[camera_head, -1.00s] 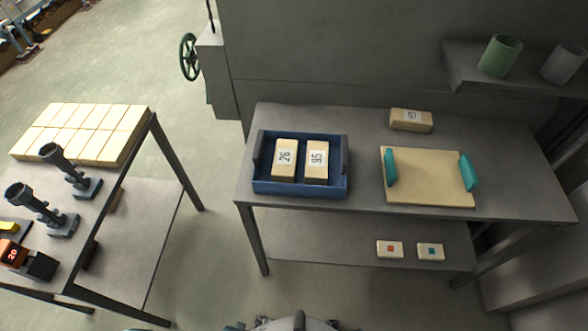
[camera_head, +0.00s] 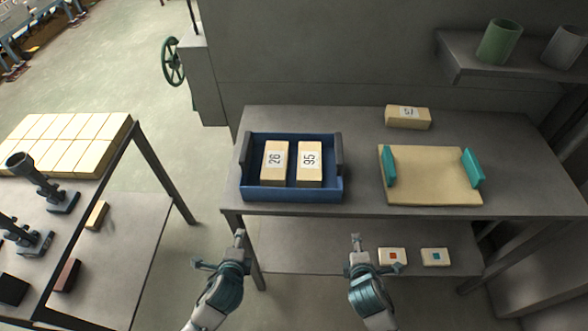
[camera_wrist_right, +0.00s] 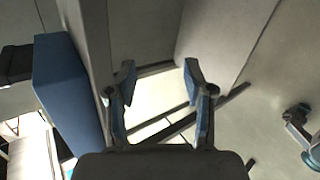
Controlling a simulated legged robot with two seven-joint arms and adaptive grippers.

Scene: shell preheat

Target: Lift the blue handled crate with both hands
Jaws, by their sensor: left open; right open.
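The blue crate (camera_head: 292,194) sits upright on the grey table, with dark raised handles at its left (camera_head: 245,152) and right (camera_head: 338,152) ends. It holds two tan blocks marked 26 (camera_head: 275,162) and 95 (camera_head: 310,163). My left gripper (camera_head: 219,252) is open and empty, below and left of the crate in the head view. My right gripper (camera_head: 373,254) is open and empty, below and right of it. Both are apart from the crate. In the right wrist view, the spread fingers (camera_wrist_right: 160,75) have nothing between them, and the blue crate's side (camera_wrist_right: 68,95) shows at left.
A tan board with teal handles (camera_head: 430,190) lies right of the crate on the table (camera_head: 360,130); a block marked 51 (camera_head: 408,116) is behind it. Two small tiles (camera_head: 392,257) lie on the lower shelf (camera_head: 300,258). A side table with blocks (camera_head: 70,140) stands left.

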